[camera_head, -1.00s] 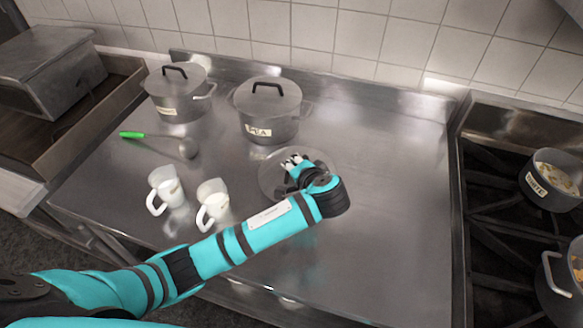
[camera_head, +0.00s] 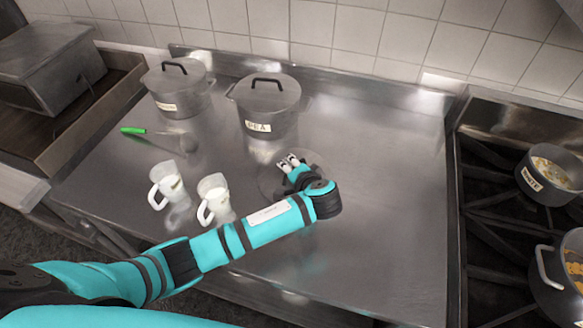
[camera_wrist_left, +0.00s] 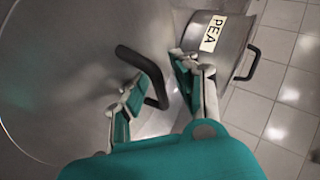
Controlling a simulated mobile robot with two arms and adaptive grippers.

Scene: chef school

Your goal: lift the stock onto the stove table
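No thing in view reads clearly as the stock. A lidded metal pot labelled PEA (camera_head: 268,108) stands at the back of the steel table (camera_head: 385,190); it also shows in the left wrist view (camera_wrist_left: 225,45). A second lidded pot (camera_head: 180,92) stands to its left, its label too small to read. A round lid (camera_head: 268,180) lies on the table in front of the PEA pot. My left gripper (camera_head: 288,161) is over this lid, hiding part of it. In the left wrist view its fingers (camera_wrist_left: 160,95) are apart, with the lid's black handle (camera_wrist_left: 150,65) between them. My right gripper is not in view.
Two white jugs (camera_head: 168,186) (camera_head: 214,200) stand at the front left; a green-handled ladle (camera_head: 150,132) lies behind them. At the right is a stove (camera_head: 490,215) with a labelled pot (camera_head: 545,178) and another pot (camera_head: 565,275). The table's right half is clear.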

